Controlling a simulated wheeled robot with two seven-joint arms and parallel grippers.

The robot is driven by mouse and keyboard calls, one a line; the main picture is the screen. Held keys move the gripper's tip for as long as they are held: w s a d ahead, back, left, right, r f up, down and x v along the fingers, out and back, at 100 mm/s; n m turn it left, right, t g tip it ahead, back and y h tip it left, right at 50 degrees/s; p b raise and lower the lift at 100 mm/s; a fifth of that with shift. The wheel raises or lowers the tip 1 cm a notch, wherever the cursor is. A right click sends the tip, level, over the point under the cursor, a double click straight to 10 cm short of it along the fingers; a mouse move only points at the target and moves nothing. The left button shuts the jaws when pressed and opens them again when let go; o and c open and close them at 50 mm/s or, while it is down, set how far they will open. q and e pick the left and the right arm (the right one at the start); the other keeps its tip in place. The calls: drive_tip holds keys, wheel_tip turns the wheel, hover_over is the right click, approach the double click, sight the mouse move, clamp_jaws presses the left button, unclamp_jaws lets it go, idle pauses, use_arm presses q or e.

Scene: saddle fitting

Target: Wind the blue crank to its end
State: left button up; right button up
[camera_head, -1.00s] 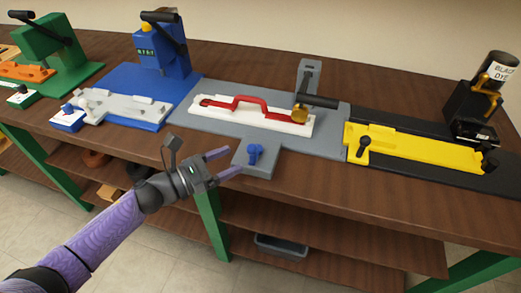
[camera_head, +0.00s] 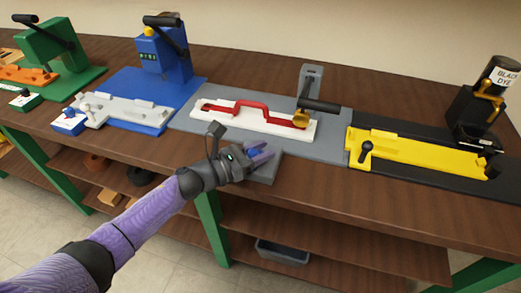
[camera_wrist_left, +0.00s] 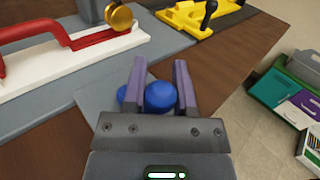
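The blue crank (camera_head: 253,153) sits on a grey block (camera_head: 265,170) at the front of the grey fixture (camera_head: 190,122). My left gripper (camera_head: 263,151) is at the crank, with its purple fingers on either side of the crank's knob. In the left wrist view the round blue knob (camera_wrist_left: 160,96) fills the gap between the fingers (camera_wrist_left: 160,75), and the gripper looks shut on it. Another blue part of the crank (camera_wrist_left: 122,95) shows to the left of the left finger. The gripper hides much of the crank in the head view. My right gripper is not in view.
A white bed with a red handle-shaped piece (camera_head: 250,106) and a dark lever (camera_head: 320,105) lies behind the crank. A yellow fixture (camera_head: 425,160) stands to the right, a blue press (camera_head: 165,55) to the left. The table's front edge is close to the gripper.

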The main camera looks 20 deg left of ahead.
use_arm(q)
clamp_jaws()
